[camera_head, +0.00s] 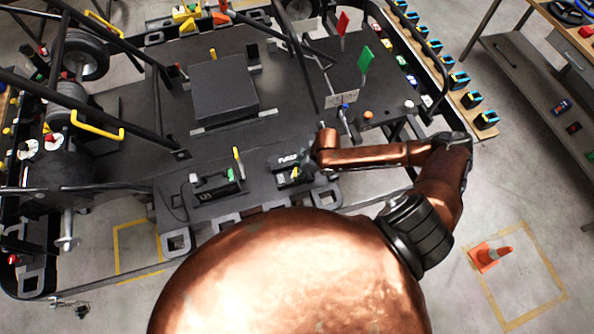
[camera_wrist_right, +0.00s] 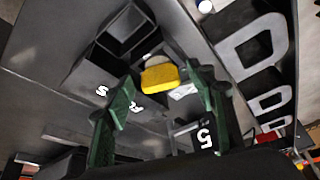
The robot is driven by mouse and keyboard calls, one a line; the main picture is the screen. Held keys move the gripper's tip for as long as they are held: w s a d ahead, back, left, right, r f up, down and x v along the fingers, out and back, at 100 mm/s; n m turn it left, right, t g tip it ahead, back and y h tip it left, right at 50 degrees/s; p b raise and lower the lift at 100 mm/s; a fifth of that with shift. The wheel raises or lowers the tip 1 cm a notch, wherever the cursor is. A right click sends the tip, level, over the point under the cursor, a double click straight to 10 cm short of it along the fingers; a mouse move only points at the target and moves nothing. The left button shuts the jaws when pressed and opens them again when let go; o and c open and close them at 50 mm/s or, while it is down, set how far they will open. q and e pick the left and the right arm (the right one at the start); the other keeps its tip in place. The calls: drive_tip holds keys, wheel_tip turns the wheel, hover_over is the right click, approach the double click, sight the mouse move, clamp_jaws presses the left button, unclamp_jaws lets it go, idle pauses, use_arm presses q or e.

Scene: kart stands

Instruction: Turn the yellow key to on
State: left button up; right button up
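The yellow key (camera_wrist_right: 160,78) is a small block on a grey panel in the right wrist view, with a white round part just behind it. In the head view it is a small yellow spot (camera_head: 296,173) on the dark box with white lettering (camera_head: 290,159). My right gripper (camera_wrist_right: 164,86) has its two green fingers apart, one on each side of the key. No contact with the key can be made out. In the head view the right gripper (camera_head: 306,171) is small and partly hidden at the box. My left gripper is not in view.
A second box (camera_head: 217,187) with green and yellow switches stands left of the key's box. Black frame bars (camera_head: 302,60) rise behind it.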

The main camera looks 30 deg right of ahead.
drive_tip(key=c, duration=1.1)
drive_tip(key=shift+s+r+m+p, duration=0.1)
drive_tip(key=shift+m+p, duration=0.2)
drive_tip(key=shift+p, duration=0.15)
drive_tip(key=shift+a+m+t+p, duration=0.1)
drive_tip(key=shift+m+t+p, duration=0.2)
drive_tip(key=shift+m+p, duration=0.3)
drive_tip(key=shift+s+a+m+t+h+p, duration=0.15)
drive_tip(key=shift+m+h+p, duration=0.3)
drive_tip(key=shift+m+p, duration=0.55)
drive_tip(key=shift+w+d+m+t+h+p, duration=0.1)
drive_tip(key=shift+m+t+h+p, duration=0.25)
drive_tip(key=shift+m+p, duration=0.6)
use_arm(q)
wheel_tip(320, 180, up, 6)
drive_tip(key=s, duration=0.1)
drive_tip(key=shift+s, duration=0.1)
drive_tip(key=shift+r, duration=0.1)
